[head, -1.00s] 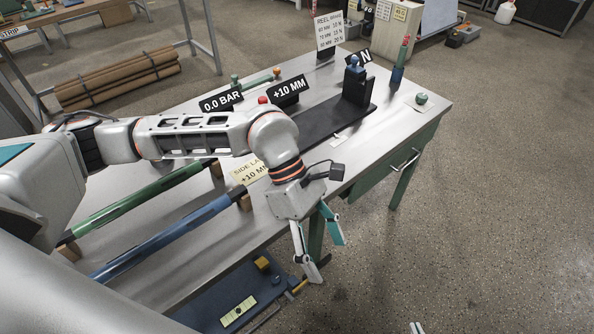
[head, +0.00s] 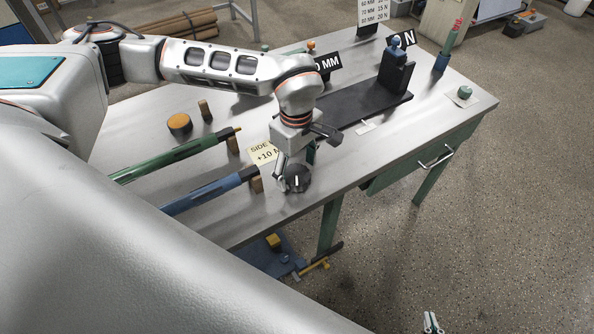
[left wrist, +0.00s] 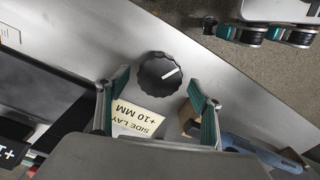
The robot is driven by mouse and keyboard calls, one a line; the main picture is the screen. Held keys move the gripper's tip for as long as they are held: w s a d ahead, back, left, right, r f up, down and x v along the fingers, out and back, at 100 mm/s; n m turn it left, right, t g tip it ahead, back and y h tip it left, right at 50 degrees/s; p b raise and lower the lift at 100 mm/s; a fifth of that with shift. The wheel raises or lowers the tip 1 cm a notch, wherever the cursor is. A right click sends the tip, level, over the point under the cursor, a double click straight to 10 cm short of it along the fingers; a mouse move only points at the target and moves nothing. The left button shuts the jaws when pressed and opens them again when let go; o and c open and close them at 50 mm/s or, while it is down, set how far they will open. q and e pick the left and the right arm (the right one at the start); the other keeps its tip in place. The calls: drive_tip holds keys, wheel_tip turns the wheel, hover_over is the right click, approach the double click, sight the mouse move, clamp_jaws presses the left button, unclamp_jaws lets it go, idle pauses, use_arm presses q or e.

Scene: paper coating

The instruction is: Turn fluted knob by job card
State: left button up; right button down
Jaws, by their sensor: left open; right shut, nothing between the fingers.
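The black fluted knob (head: 299,178) sits near the table's front edge. In the left wrist view the knob (left wrist: 155,76) shows a white pointer line angled to the upper right. My left gripper (head: 288,184) is open above and beside it. In the left wrist view its fingers (left wrist: 160,82) are apart on either side of the knob's lower part; contact cannot be told. The job card (head: 262,154) reads SIDE LAY +10 MM; it also shows upside down in the left wrist view (left wrist: 137,118). My right gripper (head: 432,322) is shut and empty at the bottom edge.
A black sign (head: 327,64) ending in 0 MM is partly hidden by my left arm. A blue roller (head: 213,190) and a green roller (head: 180,156) lie left of the knob. A black rail (head: 365,108) with a blue-topped block stands behind.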

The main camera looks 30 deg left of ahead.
use_arm(q)
drive_tip(key=shift+f, duration=0.65)
use_arm(e)
drive_tip(key=shift+w+r, duration=0.15)
drive_tip(key=shift+w, duration=0.05)
use_arm(q)
drive_tip(key=c, duration=1.1)
use_arm(e)
drive_tip(key=shift+w+r, duration=0.1)
drive_tip(key=shift+r, duration=0.05)
